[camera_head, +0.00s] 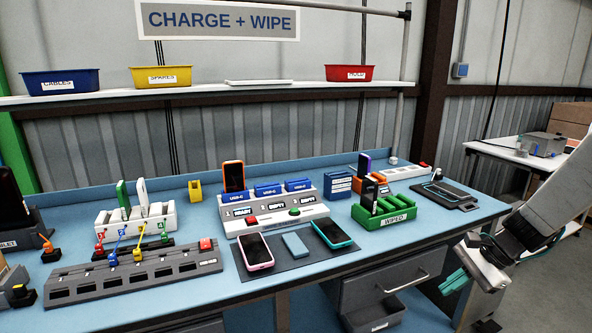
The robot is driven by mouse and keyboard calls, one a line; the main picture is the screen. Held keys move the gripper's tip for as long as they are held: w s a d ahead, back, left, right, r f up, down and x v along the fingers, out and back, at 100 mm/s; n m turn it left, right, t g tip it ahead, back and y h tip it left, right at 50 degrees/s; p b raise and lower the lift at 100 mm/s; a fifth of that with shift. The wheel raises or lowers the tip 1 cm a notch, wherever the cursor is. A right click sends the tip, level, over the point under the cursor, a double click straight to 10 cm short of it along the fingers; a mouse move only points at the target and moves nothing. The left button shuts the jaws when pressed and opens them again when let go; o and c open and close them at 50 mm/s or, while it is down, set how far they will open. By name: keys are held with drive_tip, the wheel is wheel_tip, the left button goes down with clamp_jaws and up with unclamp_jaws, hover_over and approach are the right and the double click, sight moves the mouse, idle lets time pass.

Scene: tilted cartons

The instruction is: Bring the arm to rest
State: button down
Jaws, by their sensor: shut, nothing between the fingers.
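My gripper (447,286) hangs at the lower right, off the right front edge of the blue workbench (400,245). Its teal fingers point down and left, close together, with nothing between them. My arm comes in from the right edge of the picture. The gripper appears clear of the bench's objects.
On the bench, the green WIPED rack (385,217) and a dark pad with a device (447,194) are nearest my arm. Phones lie on a dark mat (290,262). A grey drawer (385,283) is under the bench. A side table (510,155) stands behind right.

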drive_tip(key=s+a+r+n+h, duration=0.3)
drive_tip(key=s+r+n, duration=0.4)
drive_tip(key=s, duration=0.5)
drive_tip(key=s+a+r+n+h, duration=0.3)
drive_tip(key=s+a+r+n, duration=0.2)
drive_tip(key=s, duration=0.8)
drive_tip(key=shift+r+n+h, duration=0.4)
drive_tip(key=shift+r+n, duration=0.8)
drive_tip(key=shift+r, duration=0.45)
drive_tip(key=shift+a, duration=0.1)
